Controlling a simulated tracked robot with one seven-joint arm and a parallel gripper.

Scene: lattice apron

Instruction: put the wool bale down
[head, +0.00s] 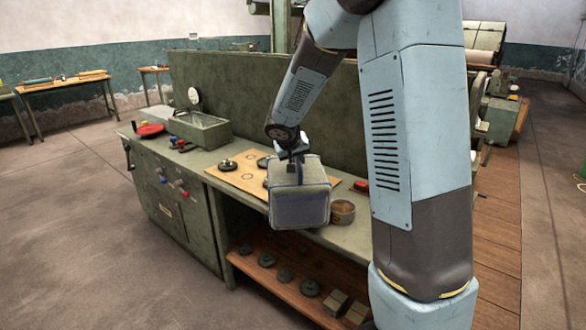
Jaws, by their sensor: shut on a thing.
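The wool bale (300,208) is a grey, boxy, soft-edged block with blue bands along its edges. Whether the bale touches the bench cannot be told from this view. The fingertips are largely hidden by the bale and the wrist.
A wooden board (238,178) with dark round weights lies behind the bale. A round tin (342,212) stands to its right. The lower shelf (300,290) holds weights and blocks. Open floor (80,220) lies left.

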